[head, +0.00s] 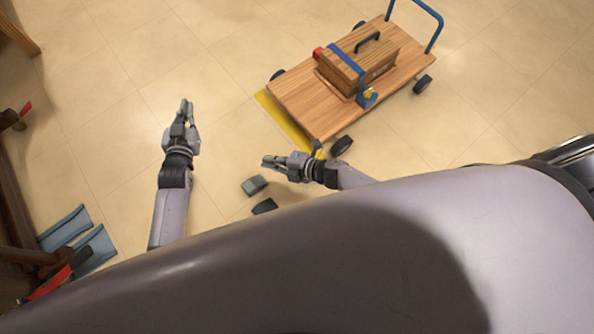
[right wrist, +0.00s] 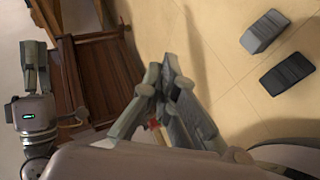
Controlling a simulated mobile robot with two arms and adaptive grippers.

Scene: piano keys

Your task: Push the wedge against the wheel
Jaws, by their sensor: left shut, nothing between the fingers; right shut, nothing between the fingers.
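A grey wedge (head: 254,185) lies on the floor, with a black wedge (head: 265,206) just below it, partly cut off by my body. The right wrist view shows the grey wedge (right wrist: 264,31) and black wedge (right wrist: 287,74) at upper right, apart from the fingers. The cart's nearest wheel (head: 341,145) is black, right of both wedges and touching neither. My right gripper (head: 266,161) is shut and empty, above the wedges in the picture, pointing left; its fingers also show in the right wrist view (right wrist: 165,70). My left gripper (head: 184,104) is shut and empty, further left.
The wooden cart (head: 290,105) with a blue handle carries a strapped wooden box (head: 345,72). A yellow strip (head: 282,122) runs along its left edge. Blue-grey items (head: 68,226) and dark wooden furniture (head: 12,215) stand at the left. Floor between the arms is clear.

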